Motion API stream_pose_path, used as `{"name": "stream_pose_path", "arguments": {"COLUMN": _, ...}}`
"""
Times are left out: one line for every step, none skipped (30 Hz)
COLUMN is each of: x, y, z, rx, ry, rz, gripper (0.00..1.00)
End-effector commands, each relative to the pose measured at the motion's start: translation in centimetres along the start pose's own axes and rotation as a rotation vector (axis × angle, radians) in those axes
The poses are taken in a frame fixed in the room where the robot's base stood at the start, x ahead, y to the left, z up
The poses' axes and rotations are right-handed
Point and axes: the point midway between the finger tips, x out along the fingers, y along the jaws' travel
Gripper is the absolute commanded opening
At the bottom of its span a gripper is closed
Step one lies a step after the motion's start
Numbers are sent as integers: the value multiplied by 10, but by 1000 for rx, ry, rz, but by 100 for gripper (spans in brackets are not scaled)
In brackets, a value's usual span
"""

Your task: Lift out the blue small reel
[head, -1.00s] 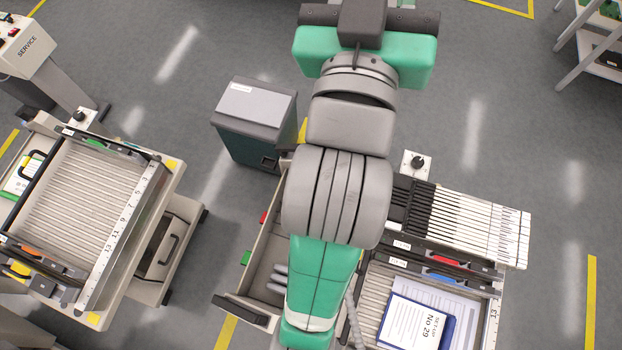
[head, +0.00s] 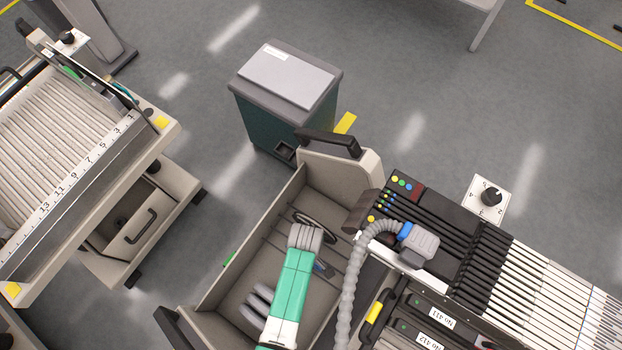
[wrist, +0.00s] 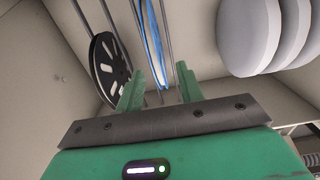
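The blue small reel (wrist: 154,45) shows edge-on in the wrist view as a thin blue and white strip standing between metal rods. In the head view, a thin blue edge (head: 322,268) shows in the open drawer beside my arm. My gripper (wrist: 160,84) is open, its two green fingers pointing at the reel. The strip's lower end appears in the gap between the fingertips, with nothing gripped. I cannot tell whether the fingers are level with the reel or short of it. In the head view my arm reaches into the drawer and hides the fingers.
A black spoked reel (wrist: 110,68) stands close left of the fingers, and several pale grey reels (wrist: 250,38) stand to the right. The drawer walls (head: 252,235) enclose them. A feeder trolley top with a grey hose (head: 352,275) is right of the drawer. A dark green bin (head: 285,97) stands behind.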

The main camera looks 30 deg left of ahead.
Motion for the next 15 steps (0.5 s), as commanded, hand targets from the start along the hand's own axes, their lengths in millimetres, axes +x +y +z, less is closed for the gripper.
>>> {"name": "stream_pose_path", "arguments": {"x": 0, "y": 0, "z": 0, "rx": -1, "ry": 0, "rz": 0, "gripper": 37}}
{"name": "stream_pose_path", "arguments": {"x": 1, "y": 0, "z": 0, "rx": 0, "ry": 0, "rz": 1, "gripper": 37}}
{"name": "stream_pose_path", "arguments": {"x": 5, "y": 1, "z": 0, "rx": 0, "ry": 0, "rz": 1, "gripper": 37}}
{"name": "stream_pose_path", "arguments": {"x": 9, "y": 1, "z": 0, "rx": 1, "ry": 0, "rz": 1, "gripper": 37}}
{"name": "stream_pose_path", "arguments": {"x": 13, "y": 1, "z": 0, "rx": 1, "ry": 0, "rz": 1, "gripper": 37}}
{"name": "stream_pose_path", "arguments": {"x": 19, "y": 1, "z": 0, "rx": 1, "ry": 0, "rz": 1, "gripper": 37}}
{"name": "stream_pose_path", "arguments": {"x": 23, "y": 2, "z": 0, "rx": 1, "ry": 1, "rz": 2, "gripper": 37}}
{"name": "stream_pose_path", "arguments": {"x": 25, "y": 2, "z": -1, "rx": 1, "ry": 1, "rz": 3, "gripper": 37}}
{"name": "stream_pose_path", "arguments": {"x": 25, "y": 2, "z": -1, "rx": 2, "ry": 1, "rz": 4, "gripper": 37}}
{"name": "stream_pose_path", "arguments": {"x": 25, "y": 2, "z": 0, "rx": 2, "ry": 1, "rz": 4, "gripper": 37}}
{"name": "stream_pose_path", "arguments": {"x": 27, "y": 3, "z": 0, "rx": 2, "ry": 1, "rz": 4, "gripper": 37}}
{"name": "stream_pose_path", "arguments": {"x": 34, "y": 3, "z": 0, "rx": 2, "ry": 1, "rz": 3, "gripper": 37}}
{"name": "stream_pose_path", "arguments": {"x": 40, "y": 4, "z": 0, "rx": 2, "ry": 1, "rz": 3, "gripper": 37}}
{"name": "stream_pose_path", "arguments": {"x": 48, "y": 5, "z": 0, "rx": 3, "ry": 1, "rz": 3, "gripper": 37}}
{"name": "stream_pose_path", "arguments": {"x": 56, "y": 6, "z": 0, "rx": 3, "ry": 1, "rz": 3, "gripper": 37}}
